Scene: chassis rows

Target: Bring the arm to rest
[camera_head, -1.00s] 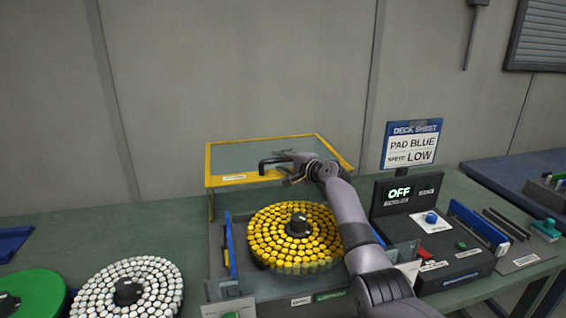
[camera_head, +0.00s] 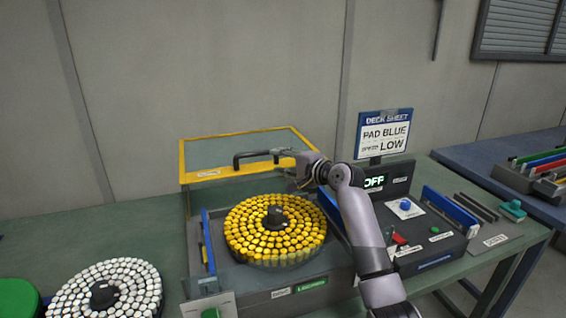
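My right arm reaches up from the lower right. Its gripper (camera_head: 296,168) is small in the view, close to the right end of the black handle (camera_head: 252,157) on the yellow-framed clear cover (camera_head: 215,172). I cannot tell whether it touches the handle, and its fingers are too small to show whether they are open or shut. The cover stands raised behind a round deck packed with yellow pieces (camera_head: 275,235). My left gripper is not in view.
A control box with a blue knob (camera_head: 405,204) and a screen reading OFF (camera_head: 374,181) stands right of the arm. A sign (camera_head: 384,133) reads PAD BLUE, speed LOW. A deck of white pieces (camera_head: 135,290) lies at lower left. Bare green bench (camera_head: 110,235) shows at left.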

